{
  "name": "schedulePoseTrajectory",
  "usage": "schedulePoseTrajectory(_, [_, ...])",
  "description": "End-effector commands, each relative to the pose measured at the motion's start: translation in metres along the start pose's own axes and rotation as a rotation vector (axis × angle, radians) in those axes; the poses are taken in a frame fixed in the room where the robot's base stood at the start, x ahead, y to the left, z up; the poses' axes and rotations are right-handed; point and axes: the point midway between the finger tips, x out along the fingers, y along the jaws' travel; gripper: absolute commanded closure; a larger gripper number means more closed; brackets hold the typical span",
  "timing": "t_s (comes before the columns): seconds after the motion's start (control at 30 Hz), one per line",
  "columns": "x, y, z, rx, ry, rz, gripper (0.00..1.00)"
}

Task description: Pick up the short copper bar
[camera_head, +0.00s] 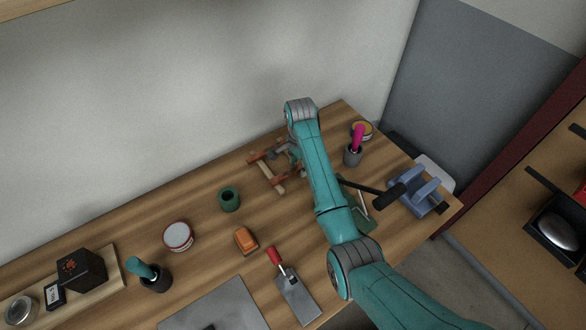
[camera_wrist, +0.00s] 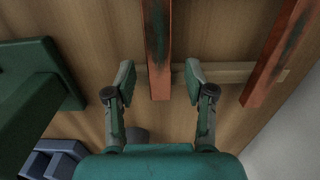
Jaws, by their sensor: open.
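Two reddish copper bars with dark green tarnish lie across a pale wooden rack in the wrist view. One bar (camera_wrist: 158,50) runs between my fingertips; the other bar (camera_wrist: 278,55) lies to the right, outside them. I cannot tell from the visible ends which is the shorter. My gripper (camera_wrist: 162,82) is open, one finger on each side of the nearer bar, with gaps showing. In the head view the rack (camera_head: 269,169) stands near the back of the bench, and my gripper and arm partly cover the bars.
A magenta-handled tool stands in a grey cup (camera_head: 352,157) right of my arm. A blue fixture (camera_head: 420,190) is at the bench's right end. The wall is close behind.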

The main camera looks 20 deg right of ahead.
Motion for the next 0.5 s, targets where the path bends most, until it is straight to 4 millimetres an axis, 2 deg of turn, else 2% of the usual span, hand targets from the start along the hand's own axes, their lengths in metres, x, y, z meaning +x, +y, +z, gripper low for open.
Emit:
schedulePoseTrajectory(0.17, [0.0009,0.0001,0.0008,0.0,0.0,-0.001,0.46])
schedulePoseTrajectory(0.2, [0.0009,0.0001,0.0007,0.0,0.0,-0.001,0.48])
schedulePoseTrajectory(0.4, [0.0007,0.0001,0.0005,0.0,0.0,-0.001,0.98])
schedulePoseTrajectory(0.5, [0.0007,0.0002,0.0005,0.0,0.0,-0.001,1.0])
